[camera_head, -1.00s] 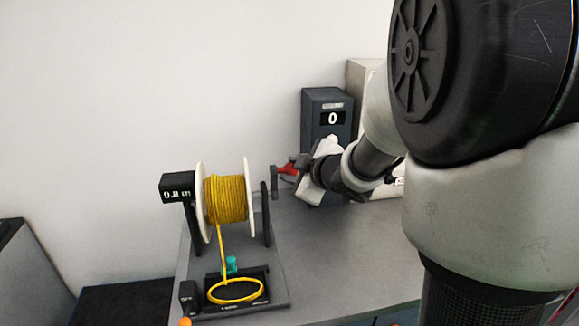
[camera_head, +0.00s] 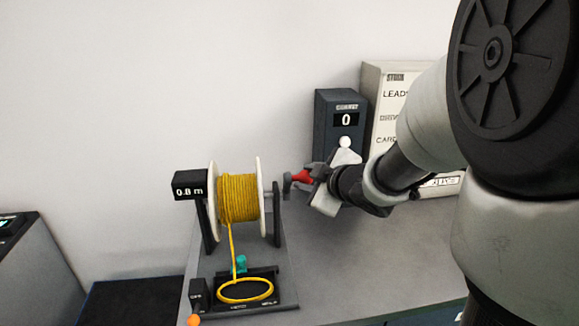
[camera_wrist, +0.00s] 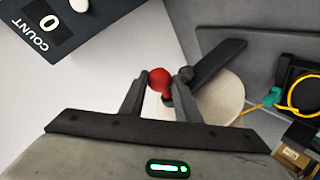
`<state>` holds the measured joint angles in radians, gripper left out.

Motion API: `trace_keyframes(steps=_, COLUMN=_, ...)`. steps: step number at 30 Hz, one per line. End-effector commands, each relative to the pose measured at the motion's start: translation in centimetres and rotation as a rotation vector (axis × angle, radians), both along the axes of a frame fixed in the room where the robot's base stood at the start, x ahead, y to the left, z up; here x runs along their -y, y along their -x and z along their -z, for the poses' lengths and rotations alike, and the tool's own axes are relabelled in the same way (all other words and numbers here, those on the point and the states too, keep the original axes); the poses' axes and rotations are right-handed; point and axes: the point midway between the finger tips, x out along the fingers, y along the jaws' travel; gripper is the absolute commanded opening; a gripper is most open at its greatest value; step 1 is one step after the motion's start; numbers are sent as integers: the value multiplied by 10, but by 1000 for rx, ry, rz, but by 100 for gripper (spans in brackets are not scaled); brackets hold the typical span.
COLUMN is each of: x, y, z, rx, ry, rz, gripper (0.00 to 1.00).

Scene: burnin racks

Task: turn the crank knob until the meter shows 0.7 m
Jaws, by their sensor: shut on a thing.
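The crank knob (camera_wrist: 160,79) is red and sits between the two fingers of my gripper (camera_wrist: 163,84) in the wrist view. In the head view the red knob (camera_head: 302,176) shows at the end of the dark crank, with my gripper (camera_head: 312,174) shut on it. The crank arm (camera_wrist: 214,64) runs up and to the right from the knob in the wrist view. The meter (camera_head: 190,187) is a small black box that reads 0.8 m. Beside it stands a white-flanged spool (camera_head: 238,198) wound with yellow cord.
A yellow cord loop (camera_head: 245,290) lies in a black tray in front of the spool, near a teal part (camera_head: 240,264). A dark counter box (camera_head: 338,125) reading 0 stands behind my gripper, with a labelled cabinet (camera_head: 385,95) beside it. Bare bench lies to the right.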

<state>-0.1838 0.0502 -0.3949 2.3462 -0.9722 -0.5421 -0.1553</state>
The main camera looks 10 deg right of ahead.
Motion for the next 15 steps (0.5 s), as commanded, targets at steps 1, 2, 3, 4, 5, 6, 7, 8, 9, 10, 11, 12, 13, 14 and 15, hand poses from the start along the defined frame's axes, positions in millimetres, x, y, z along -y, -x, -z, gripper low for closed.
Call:
trace_keyframes(steps=1, x=0, y=2, z=5, rx=-9, ry=-1, rz=2, gripper=8)
trace_keyframes(steps=2, x=0, y=2, z=5, rx=-9, ry=-1, rz=2, gripper=8)
trace_keyframes(steps=3, x=0, y=3, z=6, rx=-9, ry=-1, rz=2, gripper=8)
trace_keyframes(steps=4, x=0, y=4, z=7, rx=-9, ry=-1, rz=2, gripper=8)
trace_keyframes(steps=5, x=0, y=5, z=8, rx=-8, ry=-1, rz=3, gripper=8)
trace_keyframes(steps=6, x=0, y=7, z=9, rx=-8, ry=-1, rz=3, gripper=8)
trace_keyframes(steps=7, x=0, y=8, z=11, rx=-9, ry=-1, rz=2, gripper=8)
trace_keyframes(steps=8, x=0, y=10, z=12, rx=-9, ry=-1, rz=2, gripper=8)
trace_keyframes(steps=9, x=0, y=13, z=14, rx=-9, ry=-1, rz=2, gripper=8)
trace_keyframes(steps=10, x=0, y=15, z=15, rx=-9, ry=-1, rz=2, gripper=8)
trace_keyframes(steps=11, x=0, y=16, z=16, rx=-9, ry=-1, rz=2, gripper=8)
trace_keyframes(steps=12, x=0, y=18, z=17, rx=-9, ry=-1, rz=2, gripper=8)
trace_keyframes(steps=13, x=-1, y=20, z=18, rx=-9, ry=-1, rz=2, gripper=8)
trace_keyframes(steps=14, x=-1, y=21, z=19, rx=-8, ry=-2, rz=1, gripper=8)
trace_keyframes(steps=15, x=-1, y=22, z=19, rx=-8, ry=-2, rz=1, gripper=8)
